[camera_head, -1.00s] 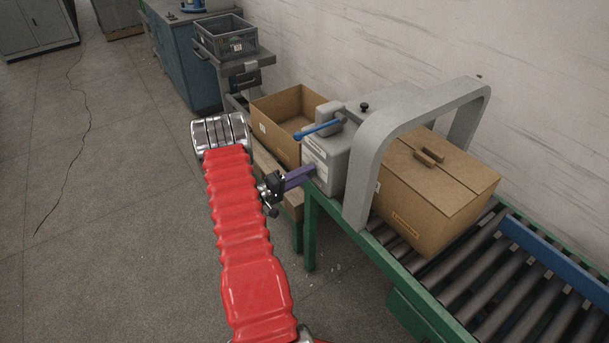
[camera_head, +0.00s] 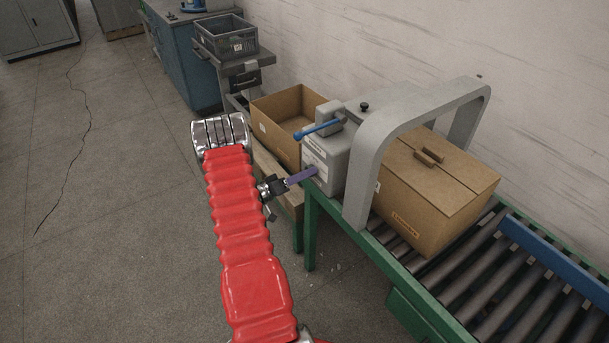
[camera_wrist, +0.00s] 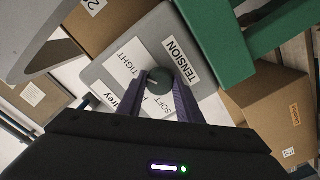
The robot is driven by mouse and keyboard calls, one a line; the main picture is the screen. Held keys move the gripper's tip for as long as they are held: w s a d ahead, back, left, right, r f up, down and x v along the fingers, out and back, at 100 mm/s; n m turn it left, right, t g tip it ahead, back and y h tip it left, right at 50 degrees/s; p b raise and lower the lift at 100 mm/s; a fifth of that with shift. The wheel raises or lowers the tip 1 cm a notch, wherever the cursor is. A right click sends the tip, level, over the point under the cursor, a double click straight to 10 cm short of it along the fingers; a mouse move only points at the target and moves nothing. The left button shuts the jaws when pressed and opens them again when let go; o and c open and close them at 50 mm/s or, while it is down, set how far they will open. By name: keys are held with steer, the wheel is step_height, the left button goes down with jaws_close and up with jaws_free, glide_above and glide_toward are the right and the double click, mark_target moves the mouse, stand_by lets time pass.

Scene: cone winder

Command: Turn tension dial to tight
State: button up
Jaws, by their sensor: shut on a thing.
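The tension dial (camera_wrist: 158,80) is a dark grey-green round knob on the front of a grey box (camera_head: 326,155). In the wrist view, printed labels around it read TENSION (camera_wrist: 180,48), TIGHT (camera_wrist: 127,62) and SOFT, the last partly covered by a finger. My gripper (camera_wrist: 160,85) has its two purple fingers on either side of the dial and is shut on it. In the head view my gripper (camera_head: 310,173) reaches the box's front face from the left. The dial is hidden there, and I cannot tell which label it points at.
A blue-handled lever (camera_head: 318,129) sits on top of the box. A grey arch (camera_head: 378,150) spans the roller conveyor, with a closed cardboard box (camera_head: 435,195) under it. An open carton (camera_head: 277,117) stands behind. The floor left of my arm is clear.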

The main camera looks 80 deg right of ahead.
steer(key=shift+s+a+f, duration=0.1)
steer(key=shift+f, duration=0.2)
steer(key=o, duration=1)
steer(key=shift+r, duration=0.15)
steer(key=shift+o, duration=0.2)
steer(key=v, duration=1.3)
steer(key=shift+w+a, duration=0.2)
steer(key=shift+w, duration=0.15)
